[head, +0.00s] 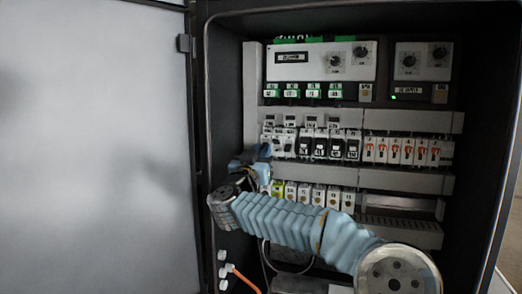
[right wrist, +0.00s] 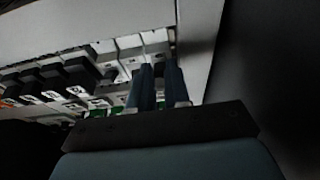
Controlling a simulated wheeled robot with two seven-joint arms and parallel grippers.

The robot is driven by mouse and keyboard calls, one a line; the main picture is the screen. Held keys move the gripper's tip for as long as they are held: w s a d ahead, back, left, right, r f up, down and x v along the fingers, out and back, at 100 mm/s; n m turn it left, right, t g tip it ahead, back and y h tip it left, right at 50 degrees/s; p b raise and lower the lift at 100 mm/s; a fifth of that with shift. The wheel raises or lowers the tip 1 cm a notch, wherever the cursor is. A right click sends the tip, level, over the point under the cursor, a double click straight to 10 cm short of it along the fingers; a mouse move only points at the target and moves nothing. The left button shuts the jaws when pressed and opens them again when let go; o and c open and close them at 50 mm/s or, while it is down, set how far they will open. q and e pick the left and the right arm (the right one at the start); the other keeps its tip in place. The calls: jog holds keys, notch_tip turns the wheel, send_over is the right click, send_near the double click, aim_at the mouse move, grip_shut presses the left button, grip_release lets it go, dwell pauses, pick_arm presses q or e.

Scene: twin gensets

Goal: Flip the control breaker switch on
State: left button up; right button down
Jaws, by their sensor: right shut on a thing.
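The row of breakers stands on the middle rail of the open cabinet. At its left end are white breakers (head: 284,143), which also show in the right wrist view (right wrist: 129,45). My right gripper (head: 264,152) is at the left end of this row, in front of the leftmost breaker. In the right wrist view, its two dark blue fingers (right wrist: 161,76) are close together at the end white breaker, shut on its small switch. The fingers largely hide the switch, so its position cannot be told. My left gripper is not in view.
Black breakers (head: 322,144) and orange-marked breakers (head: 402,151) continue to the right. A lower row of white terminals (head: 305,194) sits just above my right arm. The cabinet's left side wall (head: 226,100) is close to the gripper. The open door (head: 95,140) stands at left.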

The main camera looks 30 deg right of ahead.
aim_at(266, 142)
jog(key=r+p, duration=0.1)
jog(key=p, duration=0.1)
jog(key=g+y+p, duration=0.1)
jog(key=shift+s+a+r+y+p, duration=0.1)
jog(key=shift+a+r+y+p, duration=0.05)
jog(key=shift+r+y+p, duration=0.2)
jog(key=shift+r+g+y+p, duration=0.1)
jog(key=shift+g+y+p, duration=0.15)
jog(key=shift+g+p, duration=0.1)
jog(key=shift+r+g+y, duration=0.15)
jog(key=shift+g+y, duration=0.4)
jog(key=shift+y, duration=0.15)
jog(key=shift+r+g+y, duration=0.45)
jog(key=shift+g+y, duration=0.3)
jog(key=shift+y, duration=0.15)
jog(key=shift+r+g+y, duration=0.4)
jog(key=shift+g+y, duration=0.35)
jog(key=shift+y, duration=0.15)
jog(key=c, duration=1.1)
grip_release()
jog(key=shift+d, duration=0.2)
jog(key=shift+r, duration=0.1)
